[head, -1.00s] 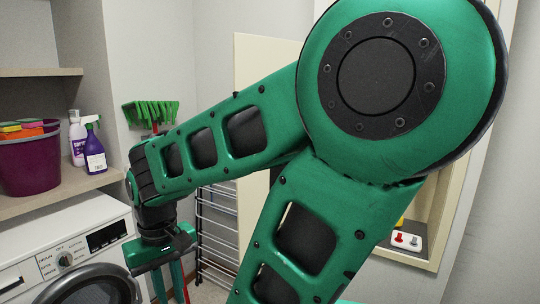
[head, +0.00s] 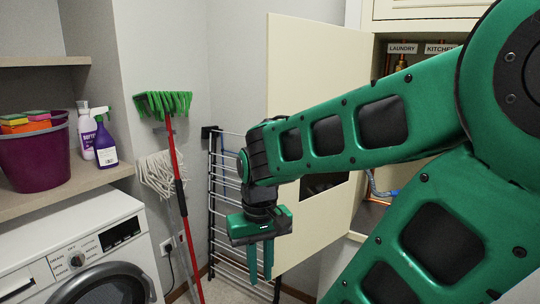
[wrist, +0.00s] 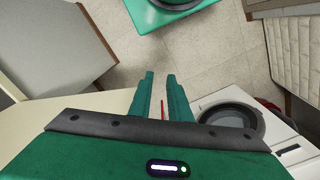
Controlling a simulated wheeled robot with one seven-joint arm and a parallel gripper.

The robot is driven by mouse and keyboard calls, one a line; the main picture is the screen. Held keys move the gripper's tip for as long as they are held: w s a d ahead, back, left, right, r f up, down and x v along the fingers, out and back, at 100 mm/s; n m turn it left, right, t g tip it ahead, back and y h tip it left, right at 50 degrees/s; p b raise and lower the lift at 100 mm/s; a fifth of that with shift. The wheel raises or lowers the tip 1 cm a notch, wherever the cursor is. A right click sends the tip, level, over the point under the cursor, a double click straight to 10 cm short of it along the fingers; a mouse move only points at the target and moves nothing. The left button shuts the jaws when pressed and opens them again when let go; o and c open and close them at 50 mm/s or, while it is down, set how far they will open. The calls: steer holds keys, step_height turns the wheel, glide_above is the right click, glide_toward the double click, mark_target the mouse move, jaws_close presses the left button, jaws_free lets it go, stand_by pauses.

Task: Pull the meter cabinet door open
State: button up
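The meter cabinet door (head: 312,75) is a cream panel standing swung open, extending left from the cabinet opening. It has a dark rectangular patch, partly hidden by my arm. Inside the cabinet (head: 382,14) are LAUNDRY and KITCHEN labels, copper pipes and a blue fitting; my arm hides much of the interior. My gripper (head: 260,262) points down near the door's free left edge in the head view. Its fingers are a little apart with nothing between them; they also show apart in the wrist view (wrist: 161,78). I cannot tell whether the gripper touches the door.
A drying rack (head: 228,190) stands against the wall behind my gripper. The washing machine (head: 80,245) and a shelf with a purple bucket (head: 38,158) are at left.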

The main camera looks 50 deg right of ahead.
steer(key=w+a+r+n+t, duration=0.2)
steer(key=w+a+n, duration=0.15)
steer(key=w, duration=0.45)
steer(key=w+a+r+n+t, duration=0.3)
steer(key=w+a, duration=0.2)
steer(key=w, duration=0.3)
steer(key=s+d+r+n+g+h, duration=0.1)
steer(key=s+d+r+n+g, duration=0.3)
steer(key=d+r, duration=0.8)
steer(key=s+d+r+m+g+h, duration=0.15)
steer(key=d+r+g, duration=0.5)
steer(key=r, duration=0.95)
steer(key=s+d+f, duration=0.1)
steer(key=s+f, duration=0.1)
steer(key=f, duration=0.3)
steer(key=s+d+f+n+t, duration=0.1)
steer(key=s+f, duration=0.1)
steer(key=f, duration=0.3)
steer(key=shift+s+d+y, duration=0.3)
steer(key=shift+d+y, duration=0.05)
steer(key=shift+y, duration=0.1)
steer(key=shift+f, duration=0.1)
jaws_close()
